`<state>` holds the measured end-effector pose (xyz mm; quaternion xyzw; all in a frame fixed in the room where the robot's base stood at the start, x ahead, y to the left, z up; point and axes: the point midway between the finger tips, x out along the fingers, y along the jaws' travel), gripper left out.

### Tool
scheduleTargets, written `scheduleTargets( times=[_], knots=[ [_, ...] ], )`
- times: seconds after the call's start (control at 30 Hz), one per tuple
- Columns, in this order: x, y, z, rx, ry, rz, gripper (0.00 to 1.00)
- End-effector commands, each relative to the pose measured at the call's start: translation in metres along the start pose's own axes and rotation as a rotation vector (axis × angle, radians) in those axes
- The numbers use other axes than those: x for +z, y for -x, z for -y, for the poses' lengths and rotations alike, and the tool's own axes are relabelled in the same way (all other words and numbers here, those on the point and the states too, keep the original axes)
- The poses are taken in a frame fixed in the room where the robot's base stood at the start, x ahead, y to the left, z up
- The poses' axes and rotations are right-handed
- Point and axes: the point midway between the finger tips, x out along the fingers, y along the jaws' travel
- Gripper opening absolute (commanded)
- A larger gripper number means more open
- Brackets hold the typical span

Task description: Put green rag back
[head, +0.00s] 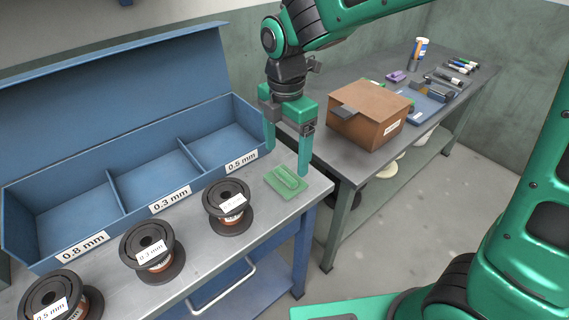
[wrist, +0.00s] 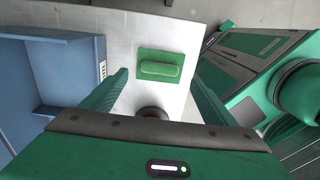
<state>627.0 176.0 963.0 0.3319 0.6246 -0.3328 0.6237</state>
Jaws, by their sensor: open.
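A folded green rag (head: 286,181) lies on the right end of the grey metal bench, between the right-hand spool and the bench's edge. In the wrist view the green rag (wrist: 161,66) lies flat ahead of the fingers, with a raised roll in its middle. My gripper (head: 287,160) is open and empty above the bench, just over and behind the rag. In the wrist view my gripper (wrist: 160,88) has its two green fingers spread apart, one to each side of the rag's line. The fingers do not appear to touch it.
A blue bin (head: 112,190) with three labelled compartments and a raised lid stands left. Black spools (head: 228,207) stand in front of it. On the second bench (head: 346,172) are a brown box (head: 368,114), a blue tray (head: 424,108), a purple item (head: 396,76) and markers (head: 459,69).

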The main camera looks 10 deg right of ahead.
Motion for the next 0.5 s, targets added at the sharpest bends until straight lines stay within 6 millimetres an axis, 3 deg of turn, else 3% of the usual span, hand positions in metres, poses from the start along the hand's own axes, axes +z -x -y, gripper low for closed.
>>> scheduleTargets(
  times=[0.2, 0.5],
  knots=[
    [-0.001, 0.04, 0.0, 0.003, 0.001, 0.0, 0.81],
    [-0.001, 0.059, 0.0, -0.001, 0.001, 0.0, 0.81]
  ],
)
